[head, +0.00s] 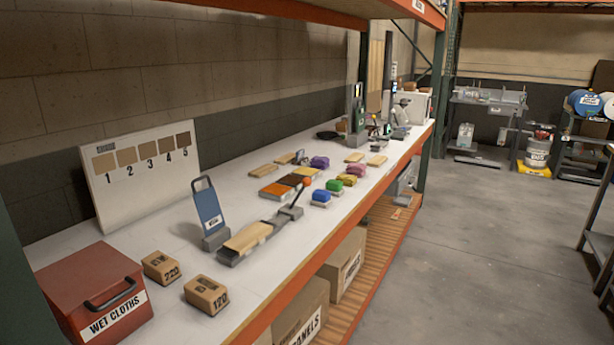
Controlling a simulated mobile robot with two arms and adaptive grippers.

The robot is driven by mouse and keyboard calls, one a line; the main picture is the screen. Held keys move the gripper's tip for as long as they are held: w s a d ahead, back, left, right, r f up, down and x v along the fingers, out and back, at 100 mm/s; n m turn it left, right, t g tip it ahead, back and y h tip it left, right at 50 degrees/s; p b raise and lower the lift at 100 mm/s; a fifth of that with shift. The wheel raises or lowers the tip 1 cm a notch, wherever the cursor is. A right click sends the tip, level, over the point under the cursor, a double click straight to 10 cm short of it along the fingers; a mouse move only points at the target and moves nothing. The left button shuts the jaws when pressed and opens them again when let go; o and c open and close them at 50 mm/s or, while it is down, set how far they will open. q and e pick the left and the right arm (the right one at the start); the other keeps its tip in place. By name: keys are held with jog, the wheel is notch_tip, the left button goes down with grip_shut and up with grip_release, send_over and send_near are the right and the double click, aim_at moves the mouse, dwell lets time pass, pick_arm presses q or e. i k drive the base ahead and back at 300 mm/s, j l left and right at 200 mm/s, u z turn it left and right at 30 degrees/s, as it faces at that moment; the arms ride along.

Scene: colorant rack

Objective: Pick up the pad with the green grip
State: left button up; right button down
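A small pad with a green grip (334,185) lies on the white shelf top, near its front edge. A pad with a blue grip (321,197) lies just in front of it. A yellow-topped pad (349,179) and a pad with a red or pink grip (357,170) lie just behind it to the right. The pads are small in the picture, so fine detail is hard to tell. Neither of my grippers is in view.
The long white shelf (110,237) has an orange front edge. A wooden board in a grey holder (247,238), a blue upright stand (208,212), two small boxes and a red wet-cloths box (92,290) stand nearer. Open floor (470,260) lies to the right.

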aim_at(335, 187)
jog(key=i+l+u, duration=0.3)
jog(key=i+l, duration=0.45)
